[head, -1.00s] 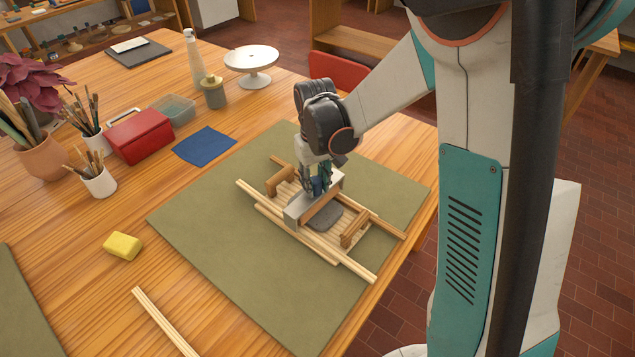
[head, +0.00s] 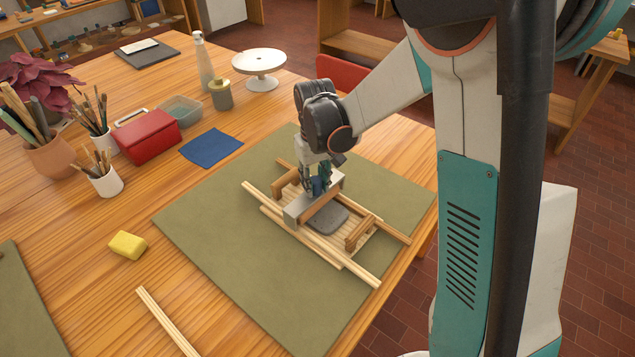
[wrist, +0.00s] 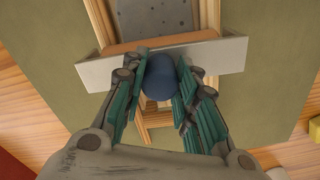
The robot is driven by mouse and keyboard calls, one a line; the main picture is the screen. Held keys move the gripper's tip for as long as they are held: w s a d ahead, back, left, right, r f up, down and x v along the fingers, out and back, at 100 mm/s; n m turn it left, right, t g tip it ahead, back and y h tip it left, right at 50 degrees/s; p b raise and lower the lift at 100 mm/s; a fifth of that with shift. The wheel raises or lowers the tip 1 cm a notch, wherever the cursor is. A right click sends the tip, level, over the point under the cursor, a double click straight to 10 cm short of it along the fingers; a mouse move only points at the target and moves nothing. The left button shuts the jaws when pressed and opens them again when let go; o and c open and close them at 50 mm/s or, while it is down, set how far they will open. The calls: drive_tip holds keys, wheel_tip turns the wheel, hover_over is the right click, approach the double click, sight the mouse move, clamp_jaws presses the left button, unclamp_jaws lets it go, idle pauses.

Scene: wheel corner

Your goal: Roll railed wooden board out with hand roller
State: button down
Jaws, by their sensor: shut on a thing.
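The railed wooden board (head: 364,235) lies on the green mat, with pale rails along its long sides and wooden blocks across its ends. A grey clay slab (head: 328,220) lies on it and also shows at the top of the wrist view (wrist: 160,14). The hand roller (head: 299,215) has a pale grey bracket, a wooden cylinder and a blue handle. It sits across the rails at the slab's far-left edge. My gripper (head: 318,187) is above it, shut on the blue handle (wrist: 162,78). Whether the cylinder touches the clay is hidden.
The green mat (head: 225,245) has free room left of the board. A yellow sponge (head: 128,245), blue cloth (head: 211,148), red box (head: 150,136), brush pots and a white turntable (head: 259,62) stand farther left and back. A loose pale strip (head: 165,320) lies in front.

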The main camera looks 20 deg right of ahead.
drive_tip(key=shift+w+a, duration=0.1)
idle(0.3)
drive_tip(key=shift+w+a, duration=0.25)
drive_tip(key=shift+w, duration=0.15)
idle(0.4)
drive_tip(key=shift+w+a, duration=0.35)
drive_tip(key=shift+w, duration=0.2)
drive_tip(key=shift+w+a, duration=0.35)
drive_tip(key=shift+w, duration=0.2)
drive_tip(key=shift+s+d, duration=0.5)
drive_tip(key=shift+s, duration=0.35)
